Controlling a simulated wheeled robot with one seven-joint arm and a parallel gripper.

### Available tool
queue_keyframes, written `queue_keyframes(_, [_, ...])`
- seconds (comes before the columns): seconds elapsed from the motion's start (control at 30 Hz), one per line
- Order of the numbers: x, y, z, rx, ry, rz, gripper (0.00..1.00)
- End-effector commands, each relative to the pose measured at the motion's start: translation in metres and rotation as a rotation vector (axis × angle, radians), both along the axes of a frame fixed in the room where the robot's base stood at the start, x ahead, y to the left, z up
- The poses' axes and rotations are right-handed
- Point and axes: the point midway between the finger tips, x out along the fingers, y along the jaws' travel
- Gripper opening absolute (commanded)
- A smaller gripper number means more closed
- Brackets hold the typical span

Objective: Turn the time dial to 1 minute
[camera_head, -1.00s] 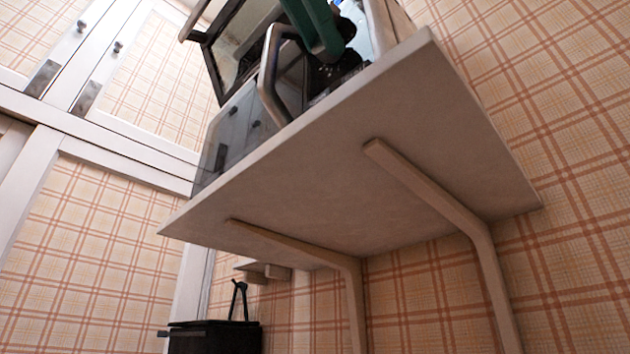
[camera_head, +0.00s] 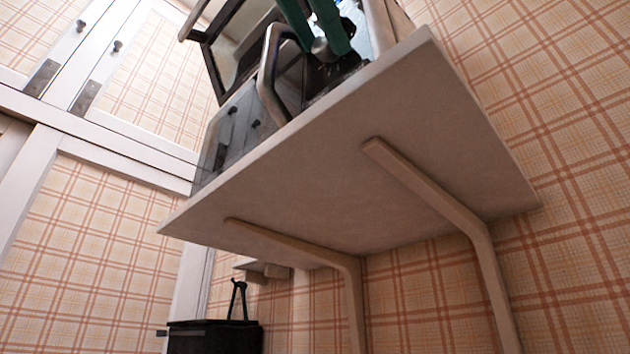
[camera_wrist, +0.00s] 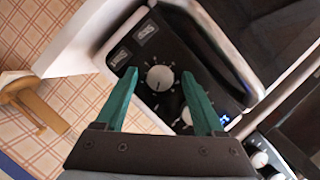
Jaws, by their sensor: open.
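The microwave's black control panel (camera_wrist: 150,55) carries two round silver dials in the wrist view. The upper dial (camera_wrist: 160,77), with a ring of white marks, lies between my fingertips. The lower dial (camera_wrist: 186,115) is partly covered by the right finger. I cannot read the marks or tell which dial is for time. My gripper (camera_wrist: 160,74) is open, with one green finger on each side of the upper dial; contact cannot be made out. In the head view my gripper (camera_head: 323,48) shows at the top, with a silver knob between its green fingers.
The microwave stands on a pale wall shelf (camera_head: 340,180) held by brackets. A blue-lit display (camera_wrist: 225,119) is beside the dials. A black appliance (camera_head: 213,338) is below.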

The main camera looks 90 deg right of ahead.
Motion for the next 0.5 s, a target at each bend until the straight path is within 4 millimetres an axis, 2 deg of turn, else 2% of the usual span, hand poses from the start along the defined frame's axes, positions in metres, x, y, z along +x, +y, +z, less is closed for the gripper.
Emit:
queue_keyframes(0.17, [0.003,0.009,0.001,-0.003,0.001,-0.003,0.70])
queue_keyframes(0.5, [0.030,0.065,0.016,-0.003,0.001,-0.001,0.70])
